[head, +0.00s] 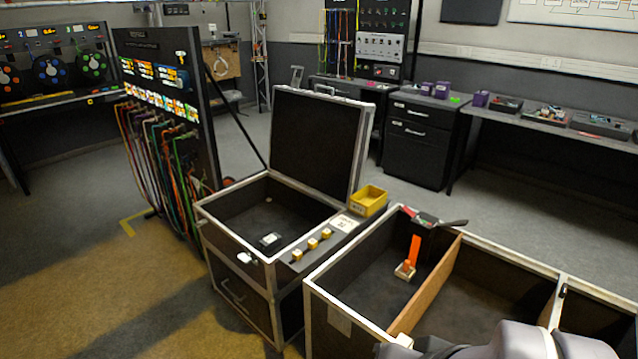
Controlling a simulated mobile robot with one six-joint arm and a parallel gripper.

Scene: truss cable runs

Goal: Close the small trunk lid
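The small trunk (240,297) is a black case with silver metal edges at the centre. Its lid (318,145) stands open, raised at the back edge and tilted slightly backward. The open inside is dark, with a small black-and-white item (269,240) near its front right corner. A pale latch or tag (245,258) shows on the front rim. Grey rounded parts of my arm show at the bottom right edge, in front of the larger case. My gripper's fingertips do not show.
A larger open case (322,314) with a wooden divider (428,285) stands close on the right. An orange-handled item (413,252) is inside it. Yellow blocks (312,243) and a yellow bin (369,200) sit beside the trunk opening. A cable rack (165,130) stands at left.

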